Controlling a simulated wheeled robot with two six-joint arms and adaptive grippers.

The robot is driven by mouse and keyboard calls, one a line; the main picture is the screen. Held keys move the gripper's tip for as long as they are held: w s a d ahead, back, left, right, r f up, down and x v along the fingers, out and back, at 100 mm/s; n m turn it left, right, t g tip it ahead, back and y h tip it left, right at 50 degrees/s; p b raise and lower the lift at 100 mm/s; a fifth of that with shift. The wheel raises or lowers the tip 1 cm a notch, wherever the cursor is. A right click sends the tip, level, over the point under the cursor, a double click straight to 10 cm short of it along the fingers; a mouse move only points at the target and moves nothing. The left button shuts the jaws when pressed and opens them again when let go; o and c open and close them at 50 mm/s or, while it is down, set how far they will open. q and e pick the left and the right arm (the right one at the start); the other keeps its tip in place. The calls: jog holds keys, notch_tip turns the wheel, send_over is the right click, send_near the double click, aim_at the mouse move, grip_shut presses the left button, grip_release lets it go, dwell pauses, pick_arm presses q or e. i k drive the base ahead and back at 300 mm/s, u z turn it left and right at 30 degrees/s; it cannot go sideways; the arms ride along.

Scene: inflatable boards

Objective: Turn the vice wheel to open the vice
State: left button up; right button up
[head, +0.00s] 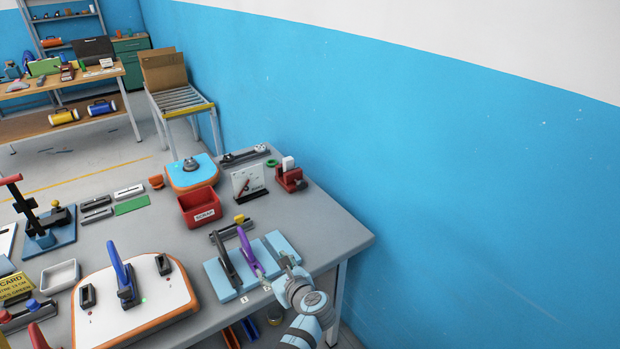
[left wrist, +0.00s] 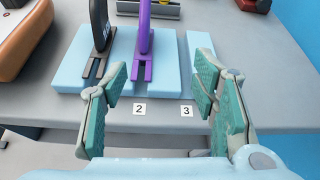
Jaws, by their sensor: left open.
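A small red device (head: 289,180) with a white block on top stands at the back right of the grey table. It looks like a vice, but I cannot make out a wheel on it. My left gripper (head: 287,264) is at the front right table edge, well in front of the red device. In the left wrist view, its two green-padded fingers (left wrist: 160,95) are wide apart with nothing between them. They are over the table's front edge, before light-blue plates labelled 2 and 3. My right gripper is not in view.
A purple lever (head: 249,250) and a black lever (head: 226,258) stand on the light-blue plates (head: 217,280), close left of my left gripper. A red bin (head: 200,215) and a white board with a blue lever (head: 122,275) are further left. The right table corner is clear.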

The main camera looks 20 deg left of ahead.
aim_at(300, 185)
jog(key=i, duration=1.3)
jog(key=u, duration=0.1)
